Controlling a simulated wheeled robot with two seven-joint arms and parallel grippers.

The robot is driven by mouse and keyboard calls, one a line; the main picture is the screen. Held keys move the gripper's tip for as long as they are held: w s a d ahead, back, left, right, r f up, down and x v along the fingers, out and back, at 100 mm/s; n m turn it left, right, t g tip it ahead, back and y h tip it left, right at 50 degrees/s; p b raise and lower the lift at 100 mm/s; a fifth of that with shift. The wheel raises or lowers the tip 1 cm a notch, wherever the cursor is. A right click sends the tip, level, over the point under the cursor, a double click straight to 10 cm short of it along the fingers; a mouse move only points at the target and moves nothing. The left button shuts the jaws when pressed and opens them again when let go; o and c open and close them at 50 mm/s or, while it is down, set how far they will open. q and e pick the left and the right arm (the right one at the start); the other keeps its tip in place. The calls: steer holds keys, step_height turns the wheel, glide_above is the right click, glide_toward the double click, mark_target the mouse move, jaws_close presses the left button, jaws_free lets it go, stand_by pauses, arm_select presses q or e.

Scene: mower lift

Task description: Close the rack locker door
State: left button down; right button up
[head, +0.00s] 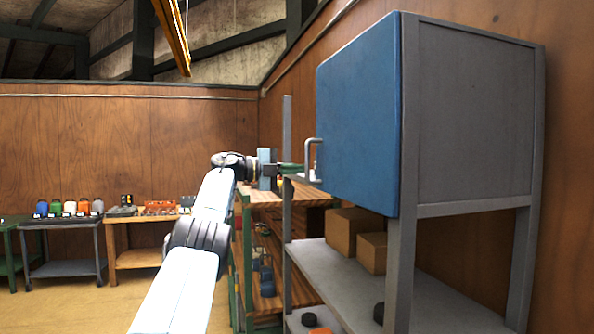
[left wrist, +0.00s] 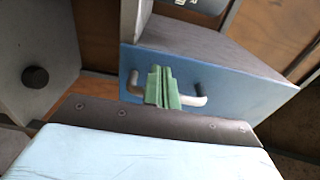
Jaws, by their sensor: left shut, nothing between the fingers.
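The rack locker is the grey box at the top of the rack (head: 475,120). Its blue door (head: 358,120) looks slightly ajar in the head view, its handle edge standing out from the far post. A pale bar handle (head: 314,150) sits near that edge. My left gripper (head: 298,168) is shut and empty, its green fingers close to the handle. In the left wrist view the shut fingers (left wrist: 160,75) overlap the handle (left wrist: 195,101) in front of the blue door (left wrist: 225,88). I cannot tell whether they touch it. My right gripper is not in view.
Cardboard boxes (head: 352,228) stand on the rack's lower shelf (head: 335,272). A wooden-topped bench (head: 275,196) stands behind my left arm. Side tables with coloured bottles and parts (head: 65,225) line the back left. The floor at left is clear.

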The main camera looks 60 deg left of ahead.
arm_select(q)
steer(key=s+a, duration=0.2)
steer(key=s, duration=1.1)
steer(key=shift+a, duration=0.2)
